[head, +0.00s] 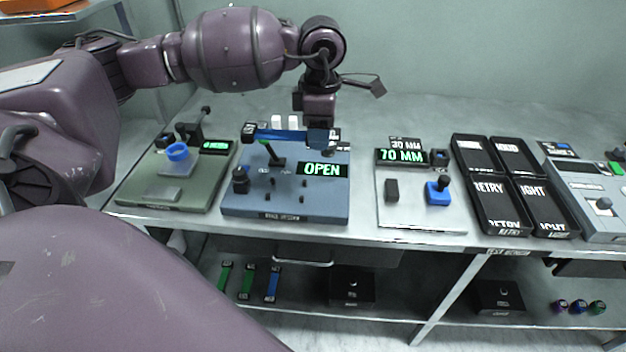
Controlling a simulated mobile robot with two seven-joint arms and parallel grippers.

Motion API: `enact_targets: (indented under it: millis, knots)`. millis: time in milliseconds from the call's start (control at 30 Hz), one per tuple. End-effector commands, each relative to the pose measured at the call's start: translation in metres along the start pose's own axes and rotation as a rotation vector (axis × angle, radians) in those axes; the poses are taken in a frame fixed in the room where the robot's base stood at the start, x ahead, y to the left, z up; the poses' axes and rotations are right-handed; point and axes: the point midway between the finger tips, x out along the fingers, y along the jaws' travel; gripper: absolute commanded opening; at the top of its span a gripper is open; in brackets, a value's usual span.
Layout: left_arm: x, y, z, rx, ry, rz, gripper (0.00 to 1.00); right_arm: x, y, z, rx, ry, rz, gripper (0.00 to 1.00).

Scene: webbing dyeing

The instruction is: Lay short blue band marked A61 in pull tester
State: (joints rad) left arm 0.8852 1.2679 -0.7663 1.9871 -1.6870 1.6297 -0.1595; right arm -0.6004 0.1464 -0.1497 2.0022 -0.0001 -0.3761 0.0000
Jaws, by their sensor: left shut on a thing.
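My left gripper (318,140) points down over the blue-grey station with the lit OPEN display (322,170). It is shut on a blue band (280,136) near the band's right end. The band stretches out to the left, roughly level, across the back part of that station; I cannot tell if it touches anything. A dark tag shows at its left end, but its marking is too small to read. No station's name plate is clear enough to tell which is the pull tester. My right gripper is not in view.
A green station (150,190) stands left, a pale station reading 70 MM (420,215) right of centre. Several black trays (500,205) and a grey station (590,200) stand farther right. Two green bands and another blue band (273,284) lie on the lower shelf.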

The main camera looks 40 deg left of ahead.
Motion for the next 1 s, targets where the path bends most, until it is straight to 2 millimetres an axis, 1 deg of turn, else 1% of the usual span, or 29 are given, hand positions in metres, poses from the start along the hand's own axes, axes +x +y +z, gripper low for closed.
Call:
enact_targets:
  millis: [33, 200, 333, 433, 667, 733, 1000]
  knots:
    - [0.013, -0.001, -0.001, 0.000, 0.003, -0.004, 0.24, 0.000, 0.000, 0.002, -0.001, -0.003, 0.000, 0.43]
    - [0.050, -0.001, 0.000, 0.000, 0.002, -0.003, 0.24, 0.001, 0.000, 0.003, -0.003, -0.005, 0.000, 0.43]
    - [0.074, 0.000, 0.000, -0.001, 0.001, -0.003, 0.24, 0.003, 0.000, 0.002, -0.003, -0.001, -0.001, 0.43]
    - [0.086, 0.000, 0.000, 0.000, 0.001, -0.001, 0.24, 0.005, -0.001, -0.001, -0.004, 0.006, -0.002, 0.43]
    - [0.098, 0.000, 0.000, -0.001, 0.000, 0.000, 0.24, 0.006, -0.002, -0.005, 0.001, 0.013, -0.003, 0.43]
    - [0.104, 0.000, 0.000, -0.001, 0.001, 0.000, 0.24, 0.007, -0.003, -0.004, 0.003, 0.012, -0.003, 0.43]
    - [0.145, 0.000, 0.000, -0.001, 0.001, -0.001, 0.24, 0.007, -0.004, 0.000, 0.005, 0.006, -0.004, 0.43]
